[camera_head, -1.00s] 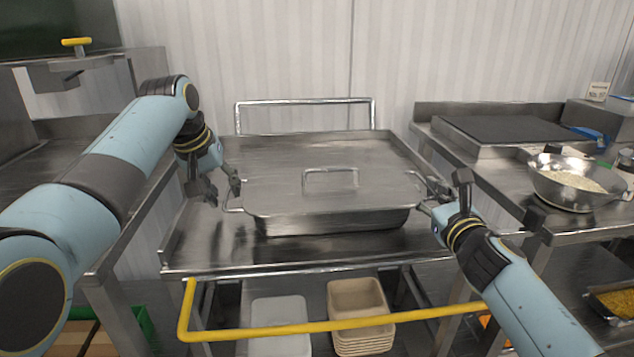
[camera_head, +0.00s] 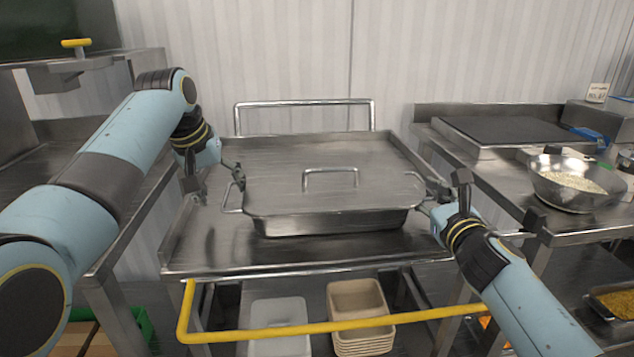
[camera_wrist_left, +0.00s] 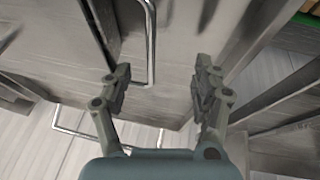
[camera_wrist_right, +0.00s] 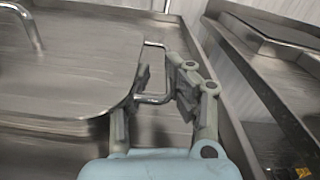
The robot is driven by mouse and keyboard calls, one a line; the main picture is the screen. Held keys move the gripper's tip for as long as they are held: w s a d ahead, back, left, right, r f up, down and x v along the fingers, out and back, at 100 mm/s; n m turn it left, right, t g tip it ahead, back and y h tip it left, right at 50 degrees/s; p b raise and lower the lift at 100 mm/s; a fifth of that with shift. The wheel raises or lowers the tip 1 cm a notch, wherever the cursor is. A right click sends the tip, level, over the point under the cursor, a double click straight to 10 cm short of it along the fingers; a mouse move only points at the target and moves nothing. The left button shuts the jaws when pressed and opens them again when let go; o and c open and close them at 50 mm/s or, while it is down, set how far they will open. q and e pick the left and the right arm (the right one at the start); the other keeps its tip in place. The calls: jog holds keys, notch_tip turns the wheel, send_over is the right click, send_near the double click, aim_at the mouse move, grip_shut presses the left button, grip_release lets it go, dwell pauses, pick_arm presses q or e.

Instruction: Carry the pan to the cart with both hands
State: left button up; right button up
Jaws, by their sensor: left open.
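The steel pan (camera_head: 330,222) with its lid (camera_head: 285,192) sits level on the steel cart (camera_head: 215,262). My left gripper (camera_head: 215,180) is open at the pan's left side. In the left wrist view, the left handle (camera_wrist_left: 151,40) runs between the open fingertips (camera_wrist_left: 160,85), apart from both. My right gripper (camera_head: 443,192) is at the pan's right side. In the right wrist view, the right handle (camera_wrist_right: 152,99) passes between the right fingers (camera_wrist_right: 160,80). The fingers partly hide it, and whether they clamp it cannot be told.
A counter at the right holds a bowl of rice (camera_head: 570,184) and a dark flat plate (camera_head: 510,128). A yellow bar (camera_head: 330,327) crosses in front of the cart. Tan containers (camera_head: 360,305) and a pale tray (camera_head: 280,315) sit below. The cart top is bare around the pan.

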jog(key=shift+r, duration=0.15)
pick_arm(q)
jog(key=v, duration=0.6)
jog(key=shift+s+r, duration=0.2)
jog(key=shift+r, duration=0.1)
jog(key=shift+a, duration=0.1)
pick_arm(e)
jog(key=shift+o, duration=0.4)
jog(key=o, duration=0.5)
jog(key=shift+c, duration=0.2)
jog(key=shift+o, duration=0.6)
jog(key=shift+o, duration=0.6)
jog(key=shift+s, duration=0.1)
